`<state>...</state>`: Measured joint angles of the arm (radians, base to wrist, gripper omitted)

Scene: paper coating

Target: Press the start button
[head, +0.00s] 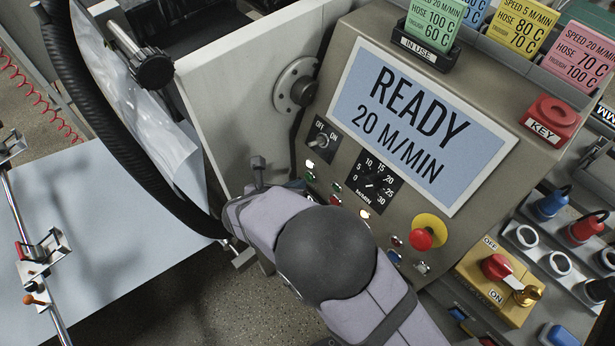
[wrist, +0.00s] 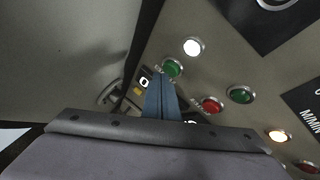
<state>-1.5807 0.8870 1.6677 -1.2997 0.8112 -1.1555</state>
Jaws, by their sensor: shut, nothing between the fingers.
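The grey control panel (head: 420,215) carries several small buttons and lamps. A green button (wrist: 172,67) sits below a lit white lamp (wrist: 192,47). A second green button (wrist: 240,94) is to the right, with a red button (wrist: 211,105) beside it. I cannot read which label says start. My gripper (wrist: 160,84) is shut and empty, its blue fingertips close to the first green button's lower edge. I cannot tell whether they touch it. In the head view my arm hides part of the panel's lower left.
The display (head: 415,125) reads READY, 20 M/MIN. A speed dial (head: 371,183) and an OFF/ON switch (head: 322,141) are above the buttons. A red emergency knob (head: 421,239) on yellow and a main switch (head: 497,268) stand to the right. A black hose (head: 105,125) hangs at left.

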